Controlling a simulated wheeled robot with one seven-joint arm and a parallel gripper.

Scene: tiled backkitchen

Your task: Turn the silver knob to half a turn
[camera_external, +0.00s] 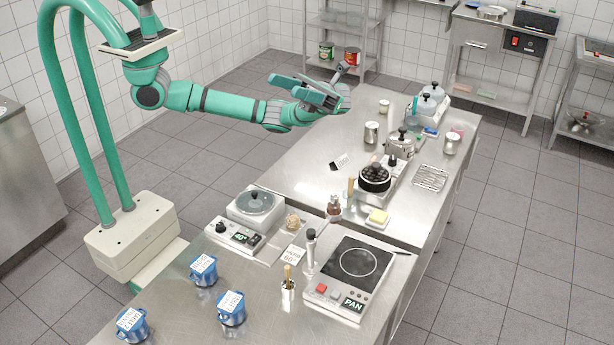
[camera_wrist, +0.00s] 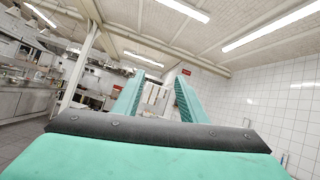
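My gripper (camera_wrist: 161,76) is open and empty in the wrist view, its two teal fingers apart and aimed at the far wall and ceiling. In the external view my gripper (camera_external: 303,88) is raised above the far part of the steel counter, touching nothing I can make out. A small silver upright piece (camera_external: 311,236) stands beside the black hot plate (camera_external: 374,251); I cannot tell whether it is the silver knob. No knob shows in the wrist view.
Blue labelled mugs (camera_external: 231,307) stand on the near counter. The far left counter top (camera_external: 318,136) has free room.

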